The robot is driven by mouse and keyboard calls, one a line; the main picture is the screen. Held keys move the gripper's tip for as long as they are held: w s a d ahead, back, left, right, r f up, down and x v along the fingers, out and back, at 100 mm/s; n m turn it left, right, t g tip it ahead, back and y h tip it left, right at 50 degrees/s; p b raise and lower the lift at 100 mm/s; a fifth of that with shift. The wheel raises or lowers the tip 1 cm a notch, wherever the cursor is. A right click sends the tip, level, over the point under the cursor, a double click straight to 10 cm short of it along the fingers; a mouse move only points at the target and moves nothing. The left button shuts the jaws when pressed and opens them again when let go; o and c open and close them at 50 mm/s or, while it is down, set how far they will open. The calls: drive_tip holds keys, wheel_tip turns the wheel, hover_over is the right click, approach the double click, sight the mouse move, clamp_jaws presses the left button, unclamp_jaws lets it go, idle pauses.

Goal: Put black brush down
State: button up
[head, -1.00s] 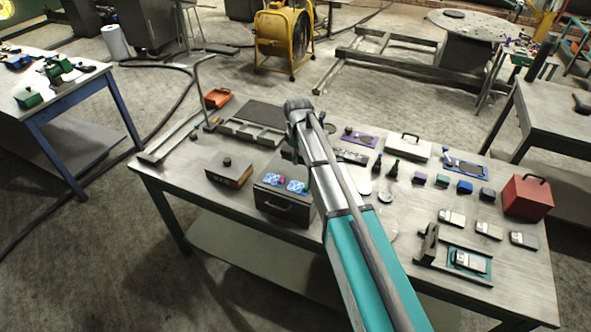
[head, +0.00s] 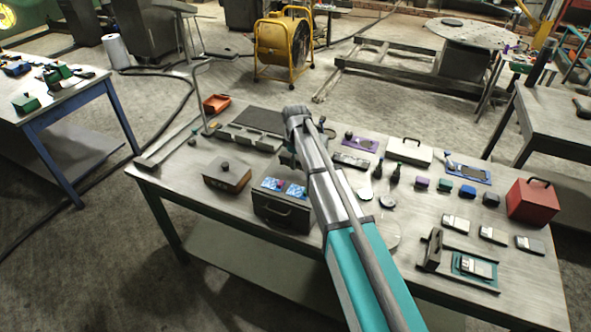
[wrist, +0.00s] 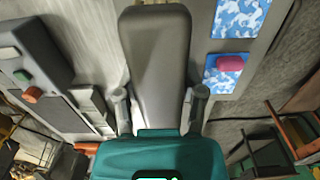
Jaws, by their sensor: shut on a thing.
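In the wrist view, my gripper (wrist: 159,98) has its two fingers on either side of a long, smooth dark grey piece, which I take to be the black brush (wrist: 156,50). The gripper is shut on it. The brush reaches away from the teal gripper body toward the top of the picture, above the workbench. I cannot tell whether it touches the bench. In the head view my own arm hides the gripper and the brush almost entirely, over the middle of the workbench (head: 395,240).
A dark case (head: 281,212) with blue patterned pads stands beside my arm. The pads (wrist: 238,20) and a pink piece (wrist: 230,63) show at right in the wrist view. A wooden box (head: 227,177) is left, a red box (head: 533,202) right. Small items crowd the bench's right half.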

sight(296, 173)
drive_tip(key=shift+w+a+f+b, duration=0.1)
drive_tip(key=shift+w+f+b, duration=0.05)
drive_tip(key=shift+f+b, duration=1.5)
drive_tip(key=shift+f, duration=0.2)
drive_tip(key=o, duration=1)
drive_tip(key=shift+r, duration=0.1)
wheel_tip(296, 173, up, 12)
drive_tip(key=p, duration=1.2)
